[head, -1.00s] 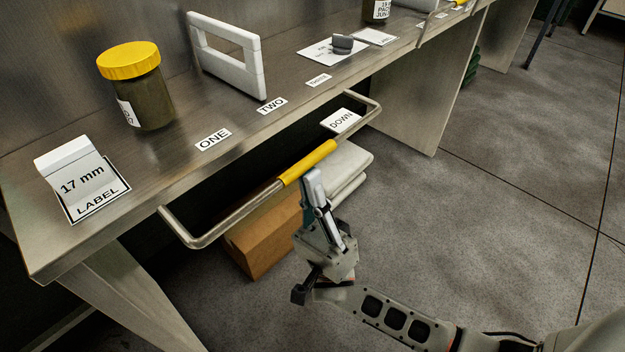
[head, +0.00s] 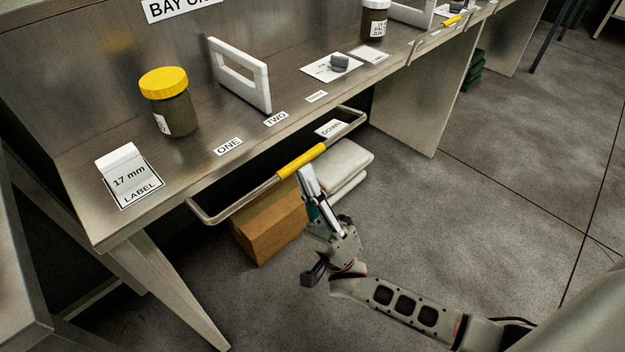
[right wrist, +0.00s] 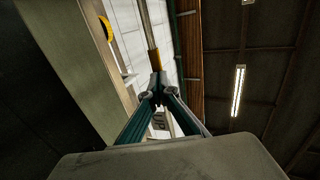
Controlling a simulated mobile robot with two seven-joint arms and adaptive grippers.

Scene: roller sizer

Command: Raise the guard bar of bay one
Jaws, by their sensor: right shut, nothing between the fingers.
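The guard bar (head: 248,197) of bay one is a bent steel rod with a yellow grip (head: 301,160). It sticks out low in front of the bench edge, by a card reading DOWN (head: 331,128). My right gripper (head: 304,170) is shut and empty, its tips just under the yellow grip. Whether they touch it I cannot tell. In the right wrist view the shut fingertips (right wrist: 156,82) lie in line with the rod and its grip (right wrist: 154,60). A partly hidden card (right wrist: 160,120) shows between the fingers. My left gripper is out of view.
The steel bench (head: 190,165) carries a yellow-lidded jar (head: 167,100), a white frame (head: 241,76) and a 17 mm label block (head: 127,173). A cardboard box (head: 272,228) and folded white cloth (head: 348,166) are below.

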